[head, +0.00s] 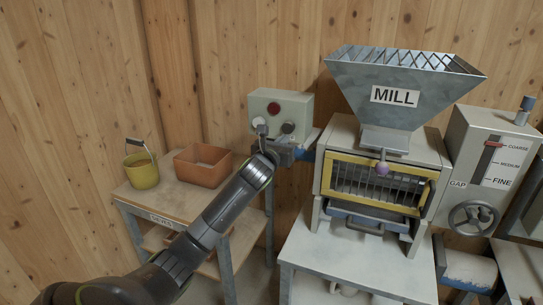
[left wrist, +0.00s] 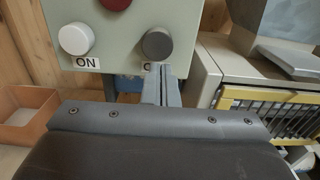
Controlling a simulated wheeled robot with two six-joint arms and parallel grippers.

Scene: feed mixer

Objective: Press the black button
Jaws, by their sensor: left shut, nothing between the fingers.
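A pale control box (head: 297,104) is on the wooden wall left of the mill. It carries a red button (head: 273,108) above, a white button (left wrist: 74,39) labelled ON at lower left, and a dark grey button (left wrist: 157,45) at lower right. The dark grey button is the darkest one; its label is mostly hidden behind my fingers. It also shows in the head view (head: 288,127). My left gripper (head: 262,130) is shut and empty in front of the box. In the left wrist view its fingertips (left wrist: 164,72) show just below the dark grey button; contact cannot be told. My right gripper is not in view.
The mill hopper (head: 405,85) and its yellow-framed front (head: 329,178) stand to the right. A grey gap box with a handwheel (head: 473,218) is farther right. An orange bin (head: 203,166) and a yellow bucket (head: 141,172) stand on a table at left.

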